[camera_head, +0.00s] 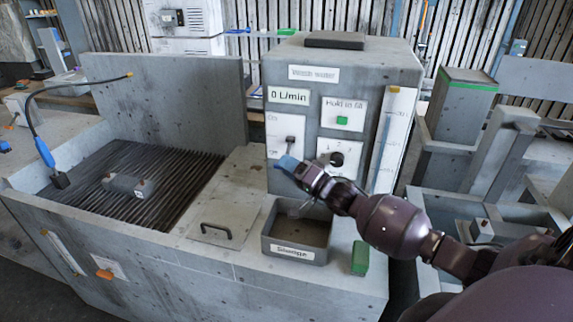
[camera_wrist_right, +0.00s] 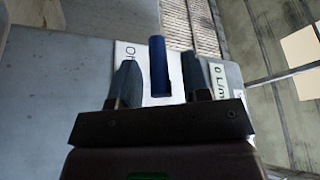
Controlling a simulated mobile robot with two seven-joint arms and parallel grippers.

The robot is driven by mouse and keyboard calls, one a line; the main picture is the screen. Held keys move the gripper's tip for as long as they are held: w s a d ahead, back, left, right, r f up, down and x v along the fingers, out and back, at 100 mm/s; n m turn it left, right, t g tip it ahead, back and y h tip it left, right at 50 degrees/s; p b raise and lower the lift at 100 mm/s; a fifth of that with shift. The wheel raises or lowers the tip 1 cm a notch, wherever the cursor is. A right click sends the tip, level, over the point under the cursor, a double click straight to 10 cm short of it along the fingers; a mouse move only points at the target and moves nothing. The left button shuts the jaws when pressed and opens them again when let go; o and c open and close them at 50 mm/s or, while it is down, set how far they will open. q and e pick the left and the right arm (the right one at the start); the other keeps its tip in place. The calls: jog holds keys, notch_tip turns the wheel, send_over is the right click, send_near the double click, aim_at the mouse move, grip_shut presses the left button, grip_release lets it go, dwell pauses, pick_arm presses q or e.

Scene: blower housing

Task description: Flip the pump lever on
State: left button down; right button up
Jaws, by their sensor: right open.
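The grey machine cabinet (camera_head: 340,75) carries a white panel (camera_head: 278,132) at its lower left, with a small lever-like fitting (camera_head: 290,140) on it. My right gripper (camera_head: 284,164) is in front of the lower part of this panel and hides some of it. In the right wrist view my right gripper (camera_wrist_right: 158,88) is open, with its two fingers apart. A dark blue cylindrical handle (camera_wrist_right: 159,66) shows between the fingers, with gaps on both sides, against the white panel. Contact with it cannot be told. My left gripper is not in view.
The display (camera_head: 288,96) reads "0 L/min". A green button (camera_head: 342,120) and a black knob (camera_head: 337,159) sit right of the panel. Below are a grey bin (camera_head: 293,254), a green block (camera_head: 360,258) and a handled lid (camera_head: 215,222). A slatted basin (camera_head: 165,160) lies left.

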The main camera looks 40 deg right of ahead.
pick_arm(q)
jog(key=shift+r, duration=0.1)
pick_arm(e)
jog(key=shift+w+a, duration=0.15)
jog(key=shift+w, duration=0.25)
grip_shut()
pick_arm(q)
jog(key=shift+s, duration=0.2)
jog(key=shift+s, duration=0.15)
pick_arm(e)
jog(key=shift+r, duration=0.15)
